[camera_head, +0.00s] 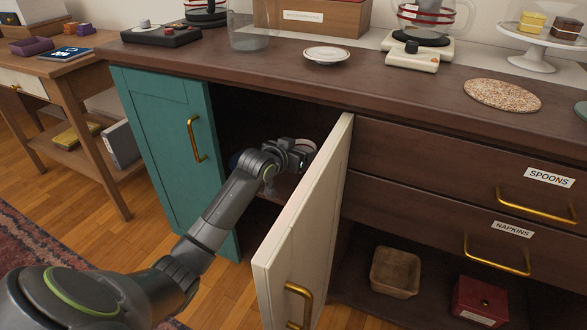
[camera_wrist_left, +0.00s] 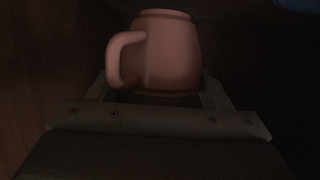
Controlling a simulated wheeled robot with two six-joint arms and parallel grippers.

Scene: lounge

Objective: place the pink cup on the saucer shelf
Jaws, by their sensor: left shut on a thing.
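My left gripper (camera_head: 298,154) reaches into the dark cabinet between the teal door and the open cream door. In the left wrist view it is shut on the pink cup (camera_wrist_left: 170,55), whose handle points left. The cup looks upright between the fingers. In the head view, a small pale, reddish-rimmed shape shows at the gripper; I cannot tell whether it is the cup. A shelf board (camera_head: 287,186) shows inside the cabinet, partly hidden by my arm and the cream door. I cannot tell whether the cup touches it. My right gripper is out of view.
The open cream door (camera_head: 305,235) stands close right of my left arm; the teal door (camera_head: 170,150) is on its left. A bluish thing (camera_head: 235,160) sits inside the cabinet. A white saucer (camera_head: 327,55) lies on the countertop. A basket (camera_head: 395,272) and red box (camera_head: 480,302) are lower right.

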